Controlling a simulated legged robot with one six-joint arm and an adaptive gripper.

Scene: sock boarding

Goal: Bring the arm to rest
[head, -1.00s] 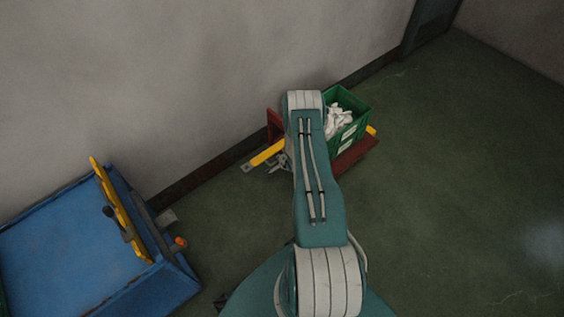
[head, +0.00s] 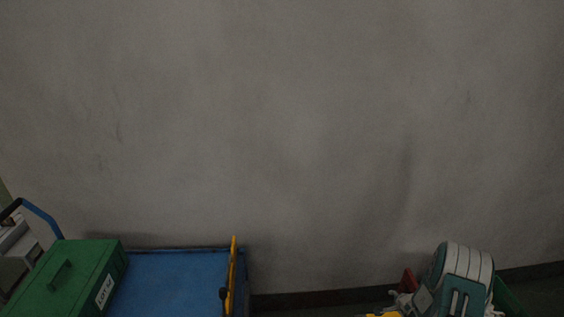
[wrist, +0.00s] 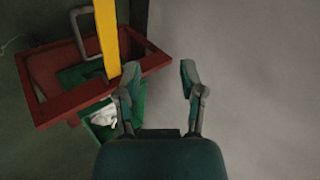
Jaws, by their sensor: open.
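My gripper (wrist: 158,85) shows in the wrist view with its two fingers spread apart and nothing between them. It is open, with the pale wall beyond its right finger. A red frame (wrist: 50,72) with a yellow bar (wrist: 106,35) lies to the left of the fingers. Part of a green crate (wrist: 137,105) with white cloth (wrist: 104,117) in it shows behind the left finger. In the head view, my teal and white arm is at the lower right, cut off by the bottom edge. My gripper is not clear there.
In the head view, a blue cart (head: 172,277) stands at the lower left with a yellow bar (head: 231,275) on its right edge. A green box (head: 70,277) with a handle sits at its left. A grey wall (head: 300,130) fills most of the view.

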